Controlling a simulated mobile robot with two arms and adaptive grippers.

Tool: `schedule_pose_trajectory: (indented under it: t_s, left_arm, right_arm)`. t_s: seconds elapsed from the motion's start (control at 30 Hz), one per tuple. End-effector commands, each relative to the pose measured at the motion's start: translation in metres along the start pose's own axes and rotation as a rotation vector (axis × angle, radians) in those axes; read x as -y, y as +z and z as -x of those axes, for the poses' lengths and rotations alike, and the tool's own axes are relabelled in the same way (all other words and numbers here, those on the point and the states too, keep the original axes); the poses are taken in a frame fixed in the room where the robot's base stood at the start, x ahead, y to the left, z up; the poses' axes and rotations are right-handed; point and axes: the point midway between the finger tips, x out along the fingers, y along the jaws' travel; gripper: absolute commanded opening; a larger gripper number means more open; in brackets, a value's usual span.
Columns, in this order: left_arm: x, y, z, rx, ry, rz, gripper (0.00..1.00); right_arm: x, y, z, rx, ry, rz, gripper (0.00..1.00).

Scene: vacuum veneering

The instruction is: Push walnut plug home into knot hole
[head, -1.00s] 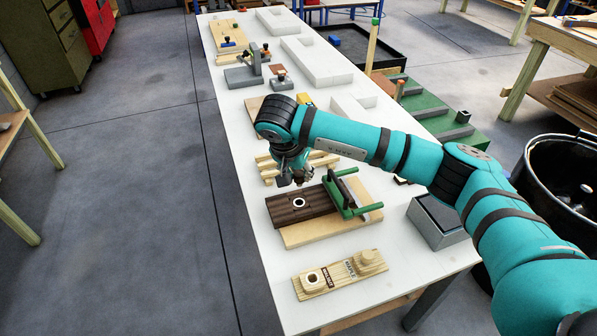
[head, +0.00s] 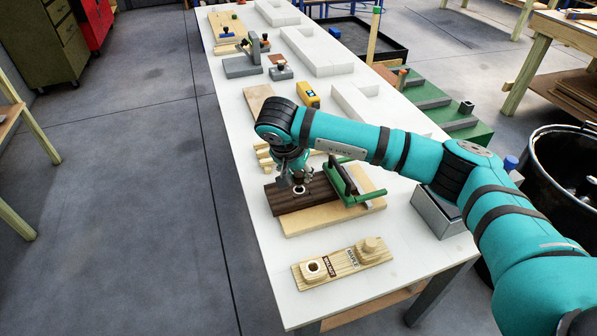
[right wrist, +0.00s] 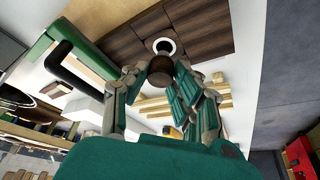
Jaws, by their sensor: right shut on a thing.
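My right gripper (head: 298,183) is over the dark walnut panel (head: 285,204), right by its knot hole (head: 299,190). In the right wrist view the gripper (right wrist: 162,72) is shut on the round brown walnut plug (right wrist: 160,71). The plug is just beside the white-rimmed knot hole (right wrist: 165,46) in that picture and partly overlaps its rim. The hole's dark opening still shows, so the plug is not seated in it. Whether plug and rim touch, I cannot tell. My left gripper is out of view.
A green clamp (head: 346,183) stands at the panel's right end, on a pale board (head: 325,216). In front lies a labelled plug holder (head: 335,268) with a maple plug (head: 371,244) and an open walnut socket (head: 314,268). A grey box (head: 440,212) stands at the right edge.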

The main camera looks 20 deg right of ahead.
Motion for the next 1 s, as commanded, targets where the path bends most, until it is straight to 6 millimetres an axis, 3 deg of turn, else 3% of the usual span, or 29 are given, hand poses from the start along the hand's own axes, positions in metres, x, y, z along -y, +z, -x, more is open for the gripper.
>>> schedule_pose_trajectory:
  t_s: [1.0]
  left_arm:
    - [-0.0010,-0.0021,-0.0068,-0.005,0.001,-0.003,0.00]
  right_arm:
    - [0.0000,0.0005,-0.0007,0.000,0.000,0.000,0.00]
